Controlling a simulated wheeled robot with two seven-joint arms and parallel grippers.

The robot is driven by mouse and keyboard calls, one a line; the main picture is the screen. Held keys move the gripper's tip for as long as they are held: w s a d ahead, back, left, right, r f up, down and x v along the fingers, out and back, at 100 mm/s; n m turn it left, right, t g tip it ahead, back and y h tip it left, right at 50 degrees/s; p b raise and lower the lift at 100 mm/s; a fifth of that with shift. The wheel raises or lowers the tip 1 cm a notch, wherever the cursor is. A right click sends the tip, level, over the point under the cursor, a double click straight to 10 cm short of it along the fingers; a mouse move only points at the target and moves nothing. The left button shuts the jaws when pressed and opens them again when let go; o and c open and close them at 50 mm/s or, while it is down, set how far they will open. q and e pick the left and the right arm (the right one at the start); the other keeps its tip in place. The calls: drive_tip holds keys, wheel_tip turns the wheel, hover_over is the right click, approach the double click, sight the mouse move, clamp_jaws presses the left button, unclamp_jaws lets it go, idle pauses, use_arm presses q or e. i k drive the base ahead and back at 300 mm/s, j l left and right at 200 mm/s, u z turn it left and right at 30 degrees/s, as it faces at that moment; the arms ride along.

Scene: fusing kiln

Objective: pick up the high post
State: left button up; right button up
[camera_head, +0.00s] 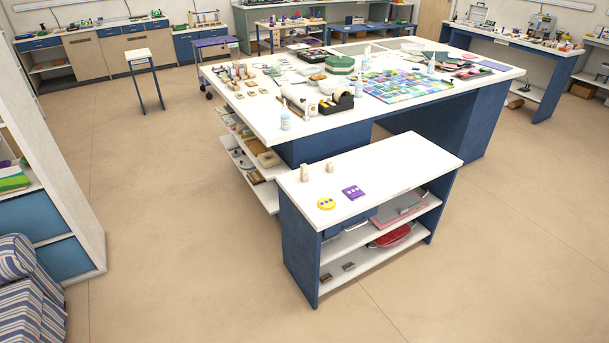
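Two small cream posts stand upright on the white top of the low blue-sided bench (400,165), near its left end. The left post (304,172) looks taller than the right post (329,167). They stand apart from each other, with nothing touching them. More small cream and wooden pieces (236,74) stand on the left end of the big table, too small to tell their heights well. Neither of my grippers is in view.
The big white table (290,128) behind is crowded. Open floor (190,220) lies left and in front. A striped seat (30,295) is bottom left.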

sight(303, 167)
drive_tip(key=i+j+z, duration=0.35)
drive_tip(key=i+j, duration=0.15)
drive_tip(key=i, duration=0.25)
drive_tip(key=i+j+z, duration=0.4)
drive_tip(key=i+j, duration=0.3)
